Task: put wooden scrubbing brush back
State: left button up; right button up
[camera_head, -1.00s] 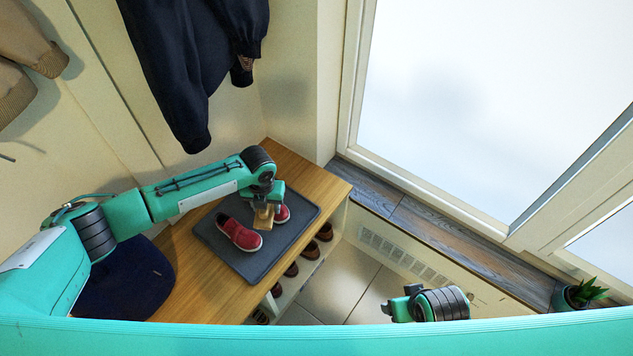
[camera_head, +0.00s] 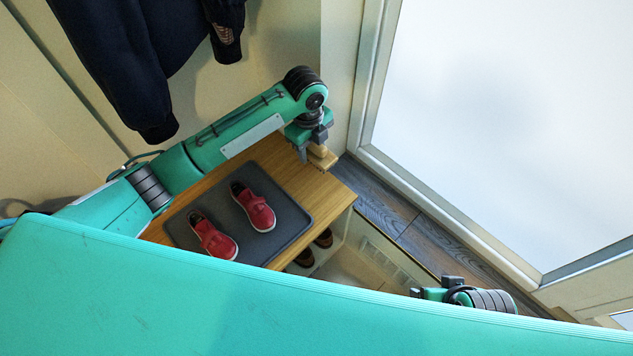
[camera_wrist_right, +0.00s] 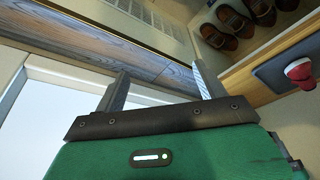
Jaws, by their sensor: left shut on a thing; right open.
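The wooden scrubbing brush (camera_head: 322,157) is a small tan block in the head view, at the far right end of the wooden bench top. My left gripper (camera_head: 312,146) is shut on it from above. I cannot tell whether the brush touches the bench. My right gripper (camera_wrist_right: 160,92) is open and empty in the right wrist view, over the grey wood sill area. Its wrist also shows at the lower right of the head view.
A grey mat (camera_head: 284,222) with two red shoes (camera_head: 254,207) lies on the bench (camera_head: 334,192). Brown shoes (camera_head: 324,238) sit in cubbies below. A dark jacket (camera_head: 150,60) hangs above. A window and wood sill (camera_head: 385,205) are at right.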

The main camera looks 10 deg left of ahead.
pick_arm(q)
send_over(313, 189)
notch_tip(313, 189, down, 5)
notch_tip(313, 189, down, 7)
jog(key=shift+a+f+b, duration=0.1)
jog(key=shift+b, duration=0.95)
jog(key=shift+f+b, duration=0.5)
jog(key=shift+f, duration=1.8)
pick_arm(e)
jog(key=w+a+t+y, duration=0.2)
jog(key=w+a+t, duration=0.1)
jog(key=a, duration=0.2)
jog(key=shift+w+a+f+n+t, duration=0.15)
jog(key=shift+w+n+t, duration=0.15)
pick_arm(q)
jog(key=o, duration=1)
jog(key=shift+f, duration=0.1)
jog(key=shift+o, duration=0.2)
